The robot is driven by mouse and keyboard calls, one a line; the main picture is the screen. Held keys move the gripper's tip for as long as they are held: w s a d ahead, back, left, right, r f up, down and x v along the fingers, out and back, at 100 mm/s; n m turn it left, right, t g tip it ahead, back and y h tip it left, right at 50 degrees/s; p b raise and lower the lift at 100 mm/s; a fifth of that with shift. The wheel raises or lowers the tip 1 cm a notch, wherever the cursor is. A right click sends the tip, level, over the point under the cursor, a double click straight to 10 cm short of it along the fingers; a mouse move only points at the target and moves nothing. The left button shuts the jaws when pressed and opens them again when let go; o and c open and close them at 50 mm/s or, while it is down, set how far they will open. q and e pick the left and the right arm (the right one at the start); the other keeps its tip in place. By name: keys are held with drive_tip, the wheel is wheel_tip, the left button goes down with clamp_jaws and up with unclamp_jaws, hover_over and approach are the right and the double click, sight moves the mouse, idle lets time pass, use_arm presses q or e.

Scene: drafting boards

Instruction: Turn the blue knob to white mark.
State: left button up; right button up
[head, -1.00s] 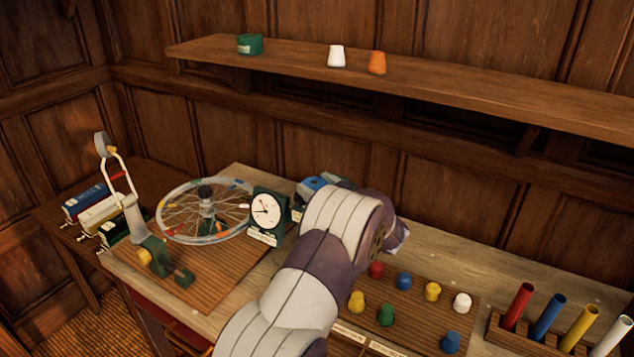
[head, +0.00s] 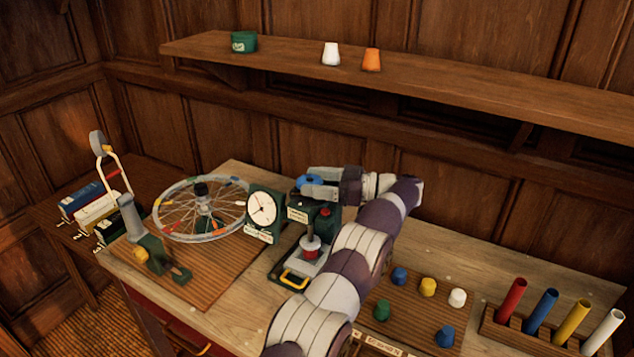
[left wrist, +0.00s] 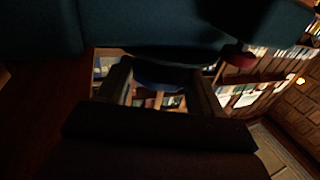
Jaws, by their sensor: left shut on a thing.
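The blue knob (head: 308,182) sits at the top of a dark green press-like device (head: 325,222), at its back left. My left gripper (head: 318,184) reaches it from the right and is shut on it. In the left wrist view the blue knob (left wrist: 160,76) shows dimly between the two dark fingers (left wrist: 158,90). The fingers and the dark picture hide most of the knob. I cannot make out a white mark in either view. My right gripper is not in view.
A dial (head: 264,212) and a spoked wheel (head: 200,208) stand left of the device. My left arm crosses the bench in front. Coloured pegs (head: 428,287) and a rack of coloured tubes (head: 547,312) are at the right. A shelf (head: 450,95) runs above.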

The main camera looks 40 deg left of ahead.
use_arm(q)
drive_tip(key=shift+r+g, duration=0.2)
drive_tip(key=shift+g, duration=0.1)
drive_tip(key=o, duration=1.1)
drive_tip(key=shift+c, duration=0.2)
drive_tip(key=shift+a, duration=0.1)
drive_tip(key=shift+f, duration=0.1)
